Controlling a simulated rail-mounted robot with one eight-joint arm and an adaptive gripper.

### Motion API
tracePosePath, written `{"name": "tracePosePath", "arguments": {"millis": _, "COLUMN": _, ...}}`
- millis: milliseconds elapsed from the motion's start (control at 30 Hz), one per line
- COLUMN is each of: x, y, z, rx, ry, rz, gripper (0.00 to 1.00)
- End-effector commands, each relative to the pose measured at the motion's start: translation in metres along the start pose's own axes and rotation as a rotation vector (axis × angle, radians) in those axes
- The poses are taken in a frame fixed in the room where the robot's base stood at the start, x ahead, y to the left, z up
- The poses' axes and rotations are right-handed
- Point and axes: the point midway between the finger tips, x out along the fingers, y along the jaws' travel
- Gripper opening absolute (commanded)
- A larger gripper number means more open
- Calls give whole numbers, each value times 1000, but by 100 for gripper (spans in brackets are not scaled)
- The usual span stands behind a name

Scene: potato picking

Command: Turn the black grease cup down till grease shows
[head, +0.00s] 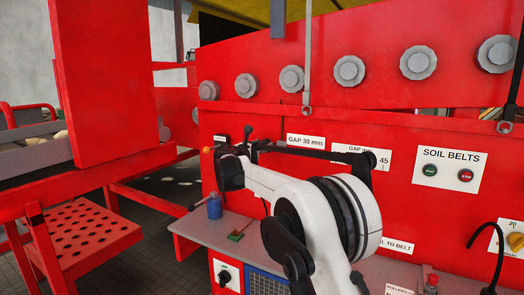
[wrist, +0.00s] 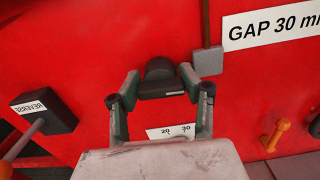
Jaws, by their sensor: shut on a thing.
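The black grease cup (wrist: 158,72) is on the red panel, near the middle of the wrist view. My gripper (wrist: 160,84) has one finger on each side of it and is shut on its sides. The cup's front end is dark with a greyish lower face. I see no grease around it. In the head view my gripper (head: 232,172) is at the red panel, and the arm and gripper hide the cup.
A black block marked REVERSE (wrist: 43,111) with a grey rod stands left of my gripper. A grey block (wrist: 207,61) sits close by the right finger. An orange handle (wrist: 276,135) is lower right. A blue bottle (head: 214,206) stands on the grey shelf (head: 262,226) below.

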Motion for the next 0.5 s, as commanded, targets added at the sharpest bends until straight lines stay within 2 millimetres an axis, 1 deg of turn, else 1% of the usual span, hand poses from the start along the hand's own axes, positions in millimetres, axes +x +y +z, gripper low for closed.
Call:
{"name": "tracePosePath", "arguments": {"millis": 200, "x": 0, "y": -1, "z": -2, "rx": 187, "ry": 1, "rz": 0, "gripper": 13}}
{"name": "tracePosePath", "arguments": {"millis": 500, "x": 0, "y": -2, "z": -1, "rx": 373, "ry": 1, "rz": 0, "gripper": 13}}
